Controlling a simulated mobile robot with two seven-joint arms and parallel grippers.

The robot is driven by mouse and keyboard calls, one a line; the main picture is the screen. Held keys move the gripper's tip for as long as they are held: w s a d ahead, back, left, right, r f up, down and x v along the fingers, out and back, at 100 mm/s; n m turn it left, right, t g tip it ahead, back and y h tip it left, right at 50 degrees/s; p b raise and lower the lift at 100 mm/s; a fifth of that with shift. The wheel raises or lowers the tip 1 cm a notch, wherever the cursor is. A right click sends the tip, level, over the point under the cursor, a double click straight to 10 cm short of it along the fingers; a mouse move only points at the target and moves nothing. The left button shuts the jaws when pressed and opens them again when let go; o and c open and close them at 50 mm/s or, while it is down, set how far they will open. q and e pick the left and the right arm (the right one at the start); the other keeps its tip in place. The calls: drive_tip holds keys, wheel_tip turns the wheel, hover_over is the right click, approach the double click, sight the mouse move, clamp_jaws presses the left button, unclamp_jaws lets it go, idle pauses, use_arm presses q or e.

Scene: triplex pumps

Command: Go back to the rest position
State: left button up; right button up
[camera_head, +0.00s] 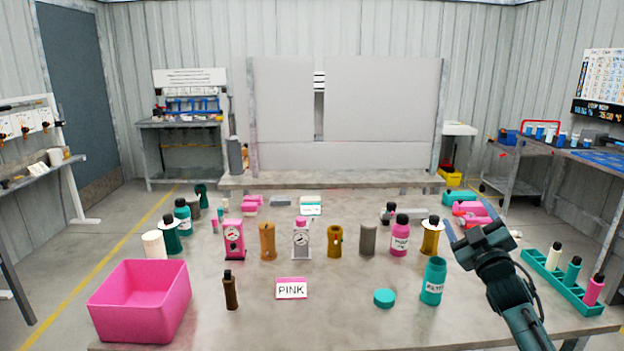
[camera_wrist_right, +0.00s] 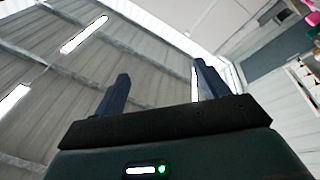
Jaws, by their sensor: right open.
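My right gripper (camera_head: 466,226) is raised over the right part of the table, near the teal jar and the teal rack. Its two fingers are apart with nothing between them. In the right wrist view the same gripper (camera_wrist_right: 160,90) shows two spread dark fingers against the wall and ceiling lights. My left gripper is out of the head view. The table (camera_head: 330,320) carries pumps and bottles in a row: a pink pump (camera_head: 233,240), a grey pump (camera_head: 301,240), brown cylinders (camera_head: 267,241) and a pink bottle (camera_head: 400,236).
A pink bin (camera_head: 140,303) stands at the front left. A "PINK" sign (camera_head: 292,289) and a brown bottle (camera_head: 230,290) are at the front. An open teal jar (camera_head: 433,281) stands beside its teal lid (camera_head: 384,298). A teal rack (camera_head: 560,284) holding bottles is at the right edge.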

wheel_tip(320, 180, down, 8)
drive_tip(key=d+m+g+h, duration=0.1)
drive_tip(key=m+g, duration=0.3)
drive_tip(key=m, duration=0.2)
drive_tip(key=s+a+f+n+g+y, duration=0.1)
drive_tip(key=s+a+f, duration=0.45)
drive_tip(key=f, duration=0.25)
drive_tip(key=s+a+f+n+g+y, duration=0.1)
drive_tip(key=s+a+f+g, duration=0.1)
drive_tip(key=s+a+f, duration=0.4)
drive_tip(key=s+a+f+g+y, duration=0.1)
drive_tip(key=s+a+f, duration=0.2)
drive_tip(key=s, duration=0.6)
drive_tip(key=s+a+f+g+y, duration=0.1)
drive_tip(key=s+a+f, duration=0.2)
drive_tip(key=s, duration=0.6)
drive_tip(key=s+a+f+m+g, duration=0.1)
drive_tip(key=s+a+f, duration=0.2)
drive_tip(key=s, duration=0.6)
drive_tip(key=shift+s+f+g+y, duration=0.3)
drive_tip(key=shift+f+y, duration=0.1)
drive_tip(key=shift+f, duration=0.4)
